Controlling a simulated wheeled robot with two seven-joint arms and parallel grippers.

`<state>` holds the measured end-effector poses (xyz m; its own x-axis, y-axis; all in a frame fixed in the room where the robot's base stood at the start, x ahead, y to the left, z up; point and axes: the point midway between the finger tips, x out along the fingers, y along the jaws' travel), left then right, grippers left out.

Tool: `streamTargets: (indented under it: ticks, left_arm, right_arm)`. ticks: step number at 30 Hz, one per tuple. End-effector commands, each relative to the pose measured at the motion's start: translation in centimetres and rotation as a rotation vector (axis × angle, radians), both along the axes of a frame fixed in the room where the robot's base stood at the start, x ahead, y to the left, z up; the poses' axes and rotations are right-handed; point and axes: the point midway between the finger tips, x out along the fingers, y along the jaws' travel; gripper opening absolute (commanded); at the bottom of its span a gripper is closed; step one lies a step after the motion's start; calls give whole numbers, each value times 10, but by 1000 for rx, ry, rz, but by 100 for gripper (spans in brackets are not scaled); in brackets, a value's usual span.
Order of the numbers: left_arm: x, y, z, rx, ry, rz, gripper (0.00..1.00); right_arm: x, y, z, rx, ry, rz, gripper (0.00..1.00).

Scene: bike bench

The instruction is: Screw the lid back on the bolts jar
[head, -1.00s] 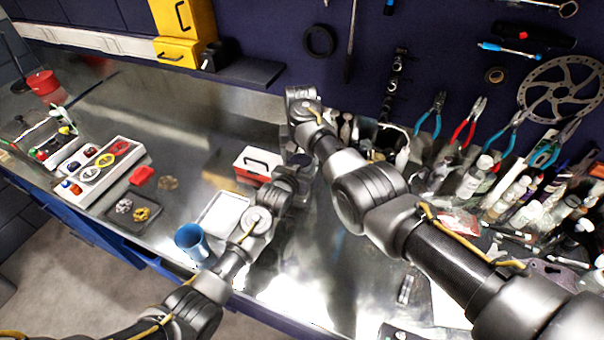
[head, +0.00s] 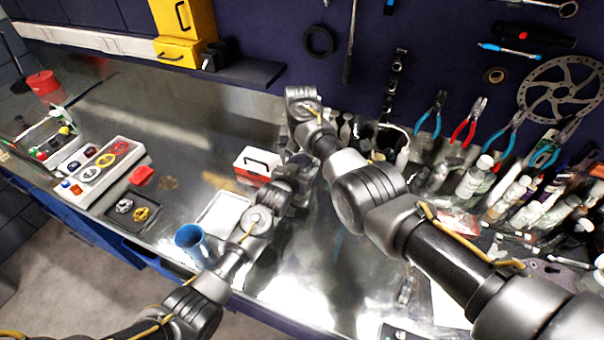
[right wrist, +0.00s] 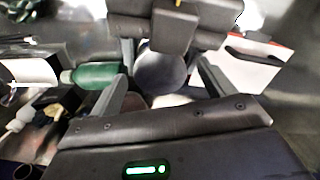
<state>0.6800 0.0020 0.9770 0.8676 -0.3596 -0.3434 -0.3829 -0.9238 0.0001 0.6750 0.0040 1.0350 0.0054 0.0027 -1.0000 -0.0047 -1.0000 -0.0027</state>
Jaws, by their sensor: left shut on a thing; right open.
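In the right wrist view a round grey top (right wrist: 160,72) shows between my right gripper's fingers; I cannot tell whether it is the lid or the jar's mouth. My right gripper (right wrist: 165,85) is open, one finger on each side of it. My left gripper (right wrist: 175,35) comes in from the top of that view, right against the round top's edge. It is shut on what looks like the bolts jar, whose body is mostly hidden. In the head view my left gripper (head: 301,165) is at mid-bench, and the arms hide the jar and the right fingertips.
A red and white box (head: 257,165) stands close to the left gripper. A white tray (head: 222,214) and blue mug (head: 192,241) are to the front left. Several bottles (head: 475,178) crowd the right. A green bottle (right wrist: 92,75) lies left of the right fingers.

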Motion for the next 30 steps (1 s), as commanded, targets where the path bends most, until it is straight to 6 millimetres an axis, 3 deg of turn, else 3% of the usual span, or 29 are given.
streamTargets:
  ticks: [5,16,28,29,30]
  left_arm:
    - [0,0,1,-1,-2,0,0]
    - [0,0,1,-1,-2,0,0]
    - [0,0,1,-1,-2,0,0]
    - [0,0,1,-1,-2,0,65]
    - [0,0,1,-1,-2,0,70]
  right_arm:
    - [1,0,13,0,-3,-1,82]
    - [0,0,66,0,-1,0,82]
    - [0,0,75,0,0,0,82]
    - [0,0,75,0,0,0,82]
    - [0,0,75,0,0,0,82]
